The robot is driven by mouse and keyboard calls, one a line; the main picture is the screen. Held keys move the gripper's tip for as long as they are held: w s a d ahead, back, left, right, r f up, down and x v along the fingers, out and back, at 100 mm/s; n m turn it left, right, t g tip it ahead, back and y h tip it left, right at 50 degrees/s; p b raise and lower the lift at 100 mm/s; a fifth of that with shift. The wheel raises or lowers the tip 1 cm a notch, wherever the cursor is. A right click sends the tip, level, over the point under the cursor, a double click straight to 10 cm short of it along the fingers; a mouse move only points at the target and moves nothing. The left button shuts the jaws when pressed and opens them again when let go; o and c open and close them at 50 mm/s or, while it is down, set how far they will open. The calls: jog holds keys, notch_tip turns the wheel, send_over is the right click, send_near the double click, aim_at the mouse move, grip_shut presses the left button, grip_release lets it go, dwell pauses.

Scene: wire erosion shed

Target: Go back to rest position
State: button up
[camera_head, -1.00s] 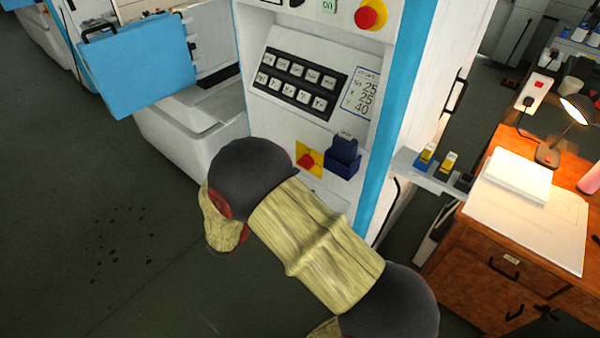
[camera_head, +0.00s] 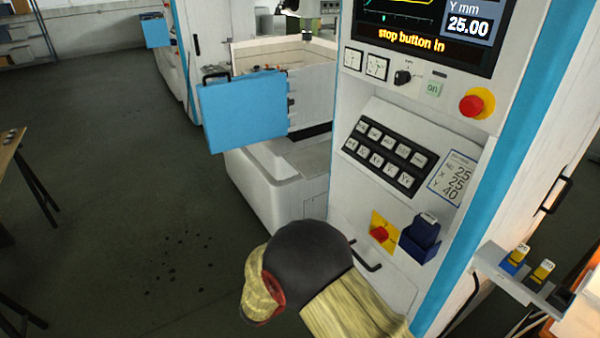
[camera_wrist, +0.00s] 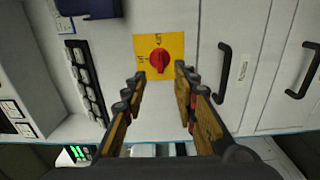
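My gripper (camera_wrist: 160,92) shows in the wrist view with its two fingers apart and nothing between them. Beyond the fingertips is a red rotary switch (camera_wrist: 159,60) on a yellow plate, on the machine's white front. The gripper's fingers are hidden in the head view, where my arm bends in front of the machine's lower front. The red switch (camera_head: 379,234) also shows there, just above my arm. I cannot tell the exact gap between fingertips and switch, but no contact shows.
The machine's keypad (camera_head: 386,153), screen (camera_head: 430,30) reading "stop button in", and red stop button (camera_head: 472,105) are above. A dark blue holder (camera_head: 420,240) is beside the switch. A shelf with tagged blocks (camera_head: 525,275) juts out right. Open floor (camera_head: 130,200) lies left.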

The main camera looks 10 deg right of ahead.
jog(key=s+d+f+n+g+y, duration=0.1)
jog(key=s+f+n+g+y, duration=0.1)
jog(key=s+f+n+g, duration=0.3)
jog(key=s+a+r+m+g+y, duration=0.25)
jog(key=s+y, duration=0.45)
jog(key=s, duration=0.5)
jog(key=s+a+r+m+t+y+p, duration=0.1)
jog(key=s+a+r+m+t+y, duration=0.25)
jog(key=a+r+y, duration=0.5)
jog(key=s+d+r+m+t, duration=0.1)
jog(key=d+r, duration=0.1)
jog(key=r, duration=0.4)
jog(key=s+d+r+m+t, duration=0.1)
jog(key=d+r+t, duration=0.1)
jog(key=r, duration=0.5)
jog(key=shift+d+m+p, duration=0.4)
jog(key=shift+d+p, duration=0.05)
